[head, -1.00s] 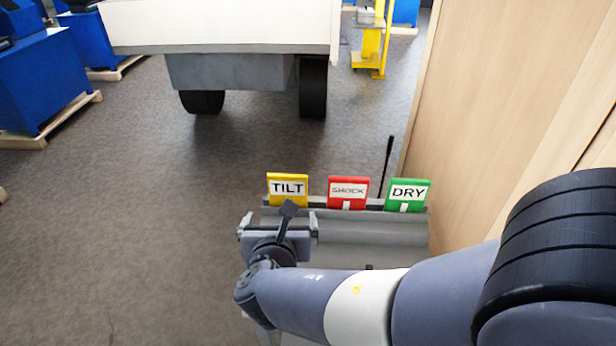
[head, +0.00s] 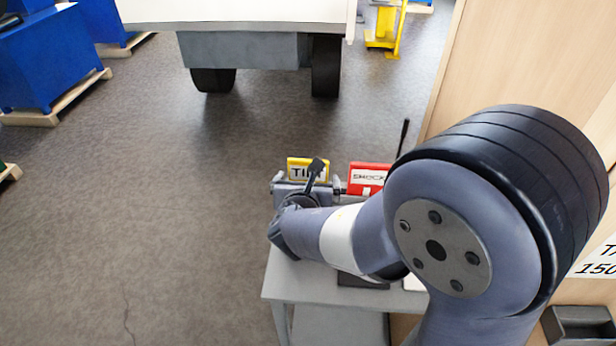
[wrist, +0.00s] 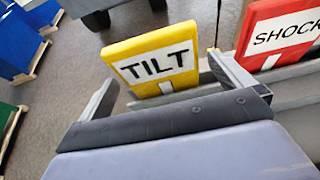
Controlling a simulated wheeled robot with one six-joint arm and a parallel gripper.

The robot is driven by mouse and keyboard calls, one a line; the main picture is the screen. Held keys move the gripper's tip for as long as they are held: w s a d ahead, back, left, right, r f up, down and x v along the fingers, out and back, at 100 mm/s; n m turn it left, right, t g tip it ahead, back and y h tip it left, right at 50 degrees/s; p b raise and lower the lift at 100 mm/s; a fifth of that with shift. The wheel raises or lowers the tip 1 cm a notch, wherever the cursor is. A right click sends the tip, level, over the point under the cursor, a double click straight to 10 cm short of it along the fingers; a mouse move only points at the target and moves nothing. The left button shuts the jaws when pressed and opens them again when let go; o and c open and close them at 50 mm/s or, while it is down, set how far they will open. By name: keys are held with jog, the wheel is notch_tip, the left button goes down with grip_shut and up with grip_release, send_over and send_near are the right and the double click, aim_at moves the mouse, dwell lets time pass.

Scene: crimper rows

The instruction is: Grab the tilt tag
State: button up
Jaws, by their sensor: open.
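The yellow tilt tag (head: 300,163) stands upright at the left end of the row, partly covered by my gripper (head: 307,186) in the head view. In the wrist view the tilt tag (wrist: 185,38) shows its black TILT lettering, with a small white mark below it. My gripper (wrist: 163,72) is open, with one finger to each side of the tag's lower part. I cannot tell whether the fingers touch it or how far they reach past its face.
The red shock tag (head: 369,176) stands just right, close to my right finger; it also shows in the wrist view (wrist: 283,36). My arm hides the row's right end. The grey stand (head: 283,286) is below, a wooden wall (head: 520,60) is right, and open floor (head: 130,220) is left.

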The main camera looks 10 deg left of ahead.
jog(key=shift+x, duration=1.4)
jog(key=shift+r, duration=0.1)
jog(key=c, duration=0.9)
